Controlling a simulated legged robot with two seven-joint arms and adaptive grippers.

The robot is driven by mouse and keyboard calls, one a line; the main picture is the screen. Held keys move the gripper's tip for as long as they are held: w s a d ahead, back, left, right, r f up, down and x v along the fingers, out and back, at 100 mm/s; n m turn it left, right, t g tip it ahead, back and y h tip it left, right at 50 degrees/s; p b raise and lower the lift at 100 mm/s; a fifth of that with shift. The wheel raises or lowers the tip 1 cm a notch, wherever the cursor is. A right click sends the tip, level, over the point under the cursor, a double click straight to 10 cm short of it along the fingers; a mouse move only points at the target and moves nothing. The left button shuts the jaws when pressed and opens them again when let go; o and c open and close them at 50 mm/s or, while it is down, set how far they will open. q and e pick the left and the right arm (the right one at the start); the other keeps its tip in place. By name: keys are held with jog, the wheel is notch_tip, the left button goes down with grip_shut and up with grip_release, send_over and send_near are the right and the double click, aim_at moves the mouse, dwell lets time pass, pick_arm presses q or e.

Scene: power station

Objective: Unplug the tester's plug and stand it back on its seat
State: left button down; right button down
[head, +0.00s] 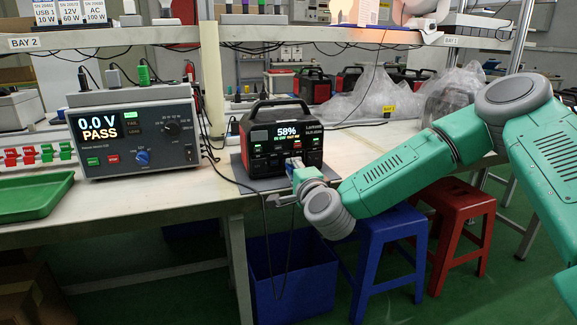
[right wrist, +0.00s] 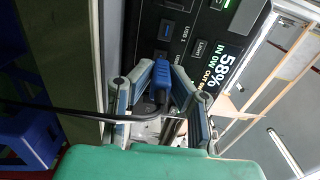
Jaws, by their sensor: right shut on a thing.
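The blue plug (right wrist: 163,76) is between the fingers of my right gripper (right wrist: 161,84), which is shut on it at the front panel of the power station (head: 283,137). Whether the plug is fully in its port cannot be told. A dark cable runs from the plug to the left in the right wrist view. In the head view my right gripper (head: 297,170) is at the station's lower front and hides most of the plug. The tester (head: 138,135) reads "0.0 V PASS"; several plugs, one of them green (head: 143,74), stand on its top. My left gripper is not in view.
The bench (head: 190,190) has bare room between the tester and the station. A cable hangs in a loop below the front edge. A green tray (head: 30,193) is at the left, a shelf (head: 150,36) runs above, and clear plastic wrap (head: 365,97) lies behind.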

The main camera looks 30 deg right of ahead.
jog(key=shift+v, duration=1.15)
